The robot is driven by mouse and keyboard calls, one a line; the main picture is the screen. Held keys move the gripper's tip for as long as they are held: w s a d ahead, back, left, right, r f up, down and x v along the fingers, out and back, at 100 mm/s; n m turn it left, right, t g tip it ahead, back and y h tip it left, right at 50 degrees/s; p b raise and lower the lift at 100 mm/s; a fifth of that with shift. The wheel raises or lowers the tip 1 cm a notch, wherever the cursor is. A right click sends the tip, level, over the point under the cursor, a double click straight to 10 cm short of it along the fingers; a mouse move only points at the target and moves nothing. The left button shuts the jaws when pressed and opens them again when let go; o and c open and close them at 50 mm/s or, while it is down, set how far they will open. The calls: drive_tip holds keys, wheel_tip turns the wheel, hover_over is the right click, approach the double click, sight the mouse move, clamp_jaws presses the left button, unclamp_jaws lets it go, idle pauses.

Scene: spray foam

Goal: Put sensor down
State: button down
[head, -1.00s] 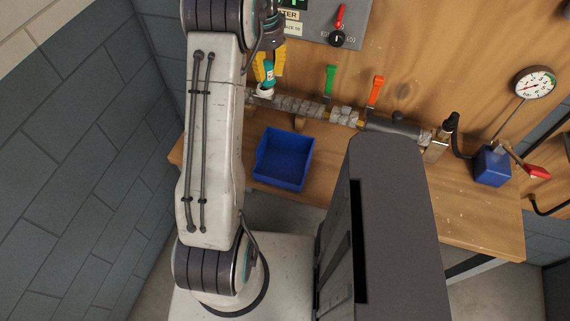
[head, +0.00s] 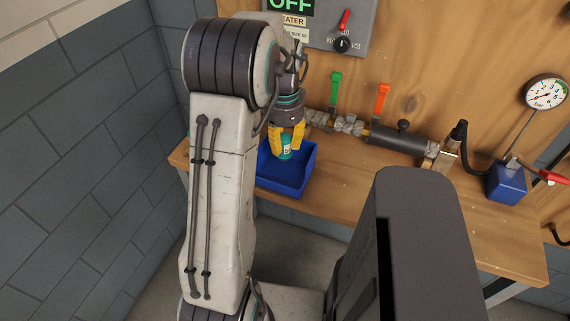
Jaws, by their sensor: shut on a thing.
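The sensor (head: 286,145) is a small teal cylinder with a pale lower part. My gripper (head: 287,142) has yellow fingers and is shut on the sensor. It points down over the blue tray (head: 303,176) on the wooden bench. The sensor's lower end appears within the tray's outline, but I cannot tell whether it touches the tray floor. My arm hides the tray's left part.
A pipe (head: 393,141) with a green-handled valve (head: 335,89) and an orange-handled valve (head: 382,98) runs behind the tray. A grey control box (head: 333,22) hangs on the wooden panel. A gauge (head: 545,93) and blue block (head: 507,182) are at right. The bench right of the tray is clear.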

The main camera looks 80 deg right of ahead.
sight(284, 160)
drive_tip(key=shift+f, duration=3.05)
drive_tip(key=shift+f, duration=0.25)
drive_tip(key=c, duration=1)
unclamp_jaws()
drive_tip(key=shift+r, duration=0.1)
wheel_tip(284, 160, up, 12)
drive_tip(key=shift+r, duration=0.2)
